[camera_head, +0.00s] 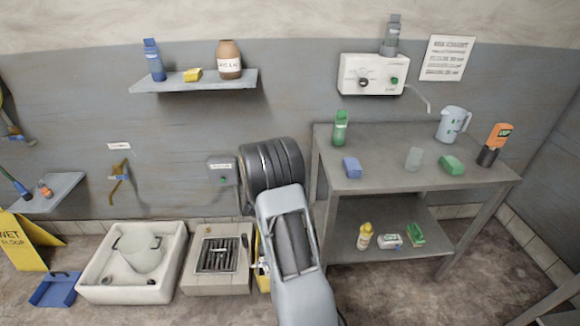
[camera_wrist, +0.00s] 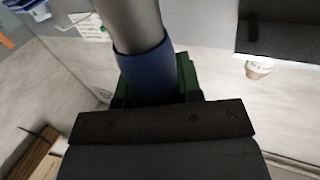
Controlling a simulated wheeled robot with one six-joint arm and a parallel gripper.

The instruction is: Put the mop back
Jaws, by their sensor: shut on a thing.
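In the wrist view, my gripper (camera_wrist: 155,92) is shut on a thick round grey shaft with a blue sleeve, which I take to be the mop's handle (camera_wrist: 142,50). The shaft runs up out of the top of the picture, and the mop's head is not visible. In the head view, my arm hides the gripper, and I cannot make out the mop. A yellow wall bracket (camera_head: 119,185) is fixed to the wall at left under a small white label (camera_head: 119,146). It looks empty.
A white basin (camera_head: 92,292) and a grated floor drain (camera_head: 218,254) stand below the bracket. A yellow wet-floor sign (camera_head: 20,243) and blue dustpan (camera_head: 55,290) are at left. A laden metal table (camera_head: 390,178) stands right.

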